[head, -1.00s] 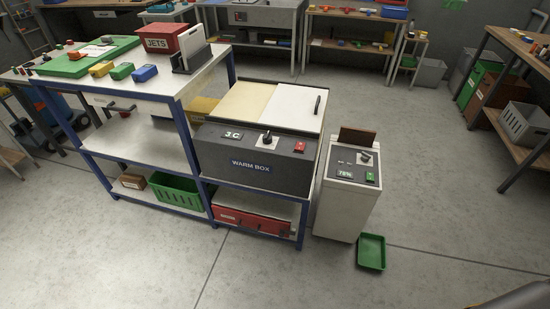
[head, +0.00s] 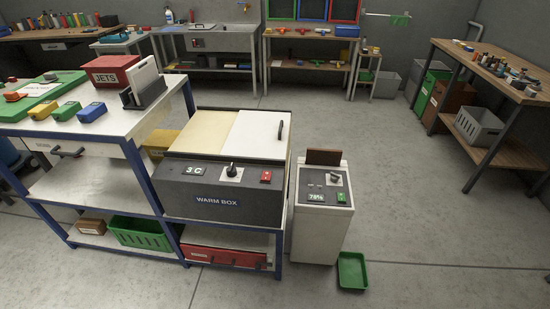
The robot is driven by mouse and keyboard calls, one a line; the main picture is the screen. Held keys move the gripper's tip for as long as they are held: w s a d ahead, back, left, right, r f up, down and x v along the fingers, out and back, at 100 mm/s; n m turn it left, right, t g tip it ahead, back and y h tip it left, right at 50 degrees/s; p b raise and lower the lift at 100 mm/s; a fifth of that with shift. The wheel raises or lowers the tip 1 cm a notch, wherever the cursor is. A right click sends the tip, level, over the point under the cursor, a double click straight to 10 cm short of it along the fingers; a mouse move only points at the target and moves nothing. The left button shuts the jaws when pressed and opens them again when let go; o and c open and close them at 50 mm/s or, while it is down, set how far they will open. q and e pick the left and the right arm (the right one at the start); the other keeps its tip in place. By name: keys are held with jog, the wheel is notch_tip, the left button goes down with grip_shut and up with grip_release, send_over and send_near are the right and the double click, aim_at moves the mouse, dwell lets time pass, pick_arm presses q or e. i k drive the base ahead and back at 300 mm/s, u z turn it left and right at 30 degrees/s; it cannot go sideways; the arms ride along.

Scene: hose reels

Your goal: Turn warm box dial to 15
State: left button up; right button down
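The warm box (head: 220,198) is a dark grey unit with a cream and white top, on a blue-framed bench in the head view. Its sloped front carries the label "WARM BOX". The dial (head: 231,171) is a black knob on a white plate. A small display (head: 194,170) to its left appears to read "3 C". A red switch (head: 265,177) is to the dial's right. Neither of my grippers shows in this view, and nothing covers the dial.
A white cabinet (head: 322,228) reading "78%" stands right of the warm box, with a green tray (head: 352,270) on the floor beside it. A wooden workbench (head: 490,75) stands far right. Open floor (head: 420,215) lies to the right and in front.

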aim_at(231, 172)
jog(key=z, duration=0.4)
jog(key=i, duration=1.4)
jog(key=u, duration=0.85)
